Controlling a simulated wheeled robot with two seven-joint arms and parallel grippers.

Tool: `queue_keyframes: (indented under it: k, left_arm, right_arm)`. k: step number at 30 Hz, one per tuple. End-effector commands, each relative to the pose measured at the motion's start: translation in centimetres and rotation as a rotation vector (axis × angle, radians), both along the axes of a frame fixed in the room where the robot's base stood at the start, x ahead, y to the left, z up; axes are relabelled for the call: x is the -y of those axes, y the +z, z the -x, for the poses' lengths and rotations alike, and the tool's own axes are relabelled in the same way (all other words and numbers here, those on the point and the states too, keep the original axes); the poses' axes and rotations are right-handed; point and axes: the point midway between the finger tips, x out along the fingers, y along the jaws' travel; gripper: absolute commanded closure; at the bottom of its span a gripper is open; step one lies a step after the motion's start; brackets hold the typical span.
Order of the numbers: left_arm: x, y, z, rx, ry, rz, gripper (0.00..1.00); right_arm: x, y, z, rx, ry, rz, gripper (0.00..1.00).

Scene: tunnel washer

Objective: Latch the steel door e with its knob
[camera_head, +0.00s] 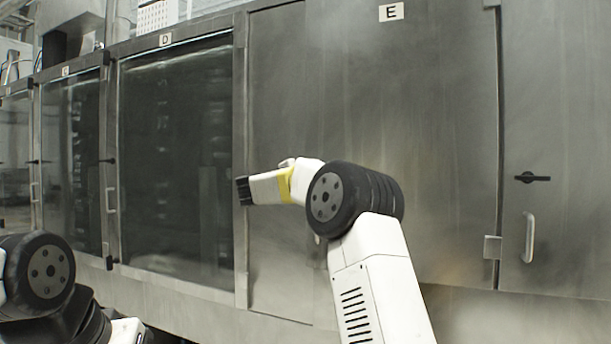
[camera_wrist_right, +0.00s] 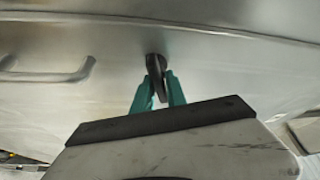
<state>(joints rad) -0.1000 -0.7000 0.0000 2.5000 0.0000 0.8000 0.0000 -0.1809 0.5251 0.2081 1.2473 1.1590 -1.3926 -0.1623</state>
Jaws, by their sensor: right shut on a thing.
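The steel door e (camera_head: 440,120) is the wide brushed panel in the middle of the head view, under the "E" label (camera_head: 391,12). It looks flush with the machine front. My right gripper (camera_head: 241,191) reaches to the door's left edge in the head view, where it hides the knob. In the right wrist view the teal fingers of my right gripper (camera_wrist_right: 159,90) are shut on the dark knob (camera_wrist_right: 154,64), one finger on each side. The knob's long side runs roughly along the fingers there. My left gripper is outside the head view; only part of my left arm shows at lower left.
A bar handle (camera_wrist_right: 45,72) is on the steel front to the left of the knob in the right wrist view. Glass door D (camera_head: 175,160) is left of door e. The panel to the right has a black knob (camera_head: 532,177) and a handle (camera_head: 529,237).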

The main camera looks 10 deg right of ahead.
Motion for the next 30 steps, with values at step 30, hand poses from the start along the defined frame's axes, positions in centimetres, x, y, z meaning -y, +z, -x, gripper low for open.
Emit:
queue_keyframes:
  k: [30]
  left_arm:
    - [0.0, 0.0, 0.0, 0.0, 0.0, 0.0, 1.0]
  right_arm:
    - [0.02, -0.4, -0.03, 0.199, 0.0, -0.299, 1.0]
